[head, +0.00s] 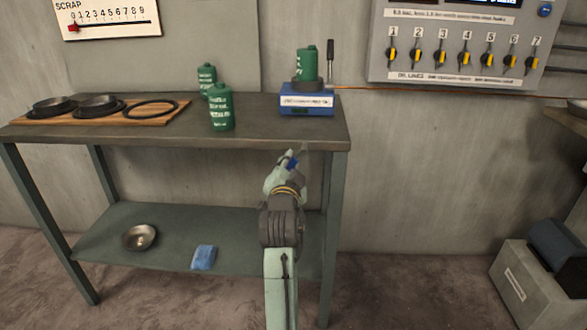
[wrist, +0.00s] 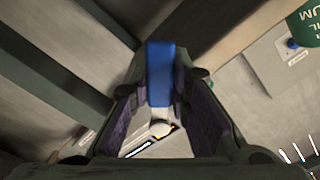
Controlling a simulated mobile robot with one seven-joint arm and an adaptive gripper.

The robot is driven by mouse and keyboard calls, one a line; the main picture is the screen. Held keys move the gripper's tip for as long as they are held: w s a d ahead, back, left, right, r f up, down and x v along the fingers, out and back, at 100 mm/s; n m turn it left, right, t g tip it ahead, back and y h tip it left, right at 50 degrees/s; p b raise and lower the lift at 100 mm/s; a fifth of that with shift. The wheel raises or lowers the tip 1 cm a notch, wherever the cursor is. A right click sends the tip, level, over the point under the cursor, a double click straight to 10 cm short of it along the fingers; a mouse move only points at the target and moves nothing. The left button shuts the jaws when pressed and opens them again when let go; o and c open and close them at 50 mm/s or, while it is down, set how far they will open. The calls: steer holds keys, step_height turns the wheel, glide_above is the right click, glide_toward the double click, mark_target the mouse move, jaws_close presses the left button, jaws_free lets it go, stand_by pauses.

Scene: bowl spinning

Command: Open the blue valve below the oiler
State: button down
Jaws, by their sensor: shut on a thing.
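My gripper (head: 287,166) is at the front edge of the workbench near its right end, just below the tabletop, in the head view. In the wrist view the two fingers are closed on a blue handle (wrist: 160,72), which I take to be the blue valve. A pale rounded end (wrist: 161,128) shows at the handle's lower end. The handle's mount and how far it is turned are hidden. I cannot clearly tell which thing is the oiler.
A blue scale-like box (head: 306,106) with a green bottle (head: 306,63) stands on the workbench (head: 170,132) above my gripper. Two green bottles (head: 221,108) stand left of it. A blue cloth-like block (head: 203,257) lies on the lower shelf.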

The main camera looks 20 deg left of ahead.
mark_target(285, 145)
steer(key=m, duration=0.2)
steer(key=r+m, duration=0.1)
steer(key=a+r+m+b, duration=0.1)
steer(key=m, duration=0.1)
steer(key=shift+s+a+m, duration=0.1)
steer(key=shift+s+m, duration=0.1)
steer(key=shift+m, duration=0.1)
steer(key=shift+a+r+m+b, duration=0.1)
steer(key=shift+r+m, duration=0.15)
steer(key=shift+m, duration=0.3)
steer(key=shift+d+r+m+b, duration=0.1)
steer(key=shift+r+m, duration=0.15)
steer(key=shift+m, duration=0.35)
steer(key=shift+a+r+m+b, duration=0.1)
steer(key=shift+r+m, duration=0.15)
steer(key=shift+m, duration=0.3)
steer(key=c, duration=1.5)
jaws_free()
steer(key=shift+s, duration=0.1)
steer(key=v, duration=1.2)
steer(key=shift+r, duration=0.1)
